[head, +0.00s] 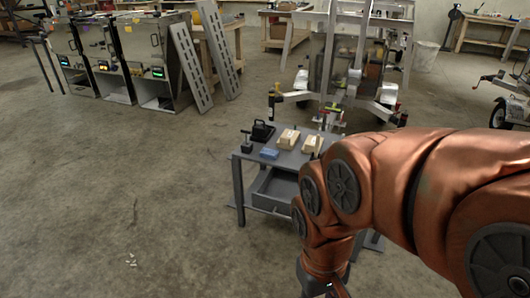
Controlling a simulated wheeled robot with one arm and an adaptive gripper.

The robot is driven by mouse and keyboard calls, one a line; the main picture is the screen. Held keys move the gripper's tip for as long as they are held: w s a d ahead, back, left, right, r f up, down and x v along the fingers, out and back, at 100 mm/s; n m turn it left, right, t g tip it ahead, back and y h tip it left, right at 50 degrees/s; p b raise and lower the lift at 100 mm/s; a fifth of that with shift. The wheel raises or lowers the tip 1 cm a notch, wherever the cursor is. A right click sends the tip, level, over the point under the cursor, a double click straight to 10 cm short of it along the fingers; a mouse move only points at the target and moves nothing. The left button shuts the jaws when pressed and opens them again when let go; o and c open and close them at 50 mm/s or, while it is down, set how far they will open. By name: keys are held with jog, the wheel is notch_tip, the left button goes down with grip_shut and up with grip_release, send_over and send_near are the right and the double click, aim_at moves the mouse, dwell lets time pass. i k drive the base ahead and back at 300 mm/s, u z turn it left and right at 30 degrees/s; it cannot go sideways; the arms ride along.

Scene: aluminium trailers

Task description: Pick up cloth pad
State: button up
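A small blue folded piece (269,153), which looks like the cloth pad, lies flat on the front left part of a grey table top (251,155). My copper-coloured arm comes in from the right and bends down in front of the table's right side. Its lower end leaves the picture at the bottom edge, where only a dark part of the wrist shows. My gripper's fingers are out of view. The arm hides the table's right part.
Two pale wooden blocks (287,138), a black item (262,131) and a dark upright tool (246,143) stand near the blue piece. An open drawer (275,188) hangs below. A trailer frame (330,60) stands behind. The floor at left is clear.

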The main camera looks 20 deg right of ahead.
aim_at(267, 153)
jog(key=u, duration=0.4)
jog(key=i, duration=0.6)
jog(key=u, duration=0.45)
jog(key=i, duration=0.85)
jog(key=z, duration=0.75)
jog(key=i, duration=0.75)
jog(key=z, duration=0.65)
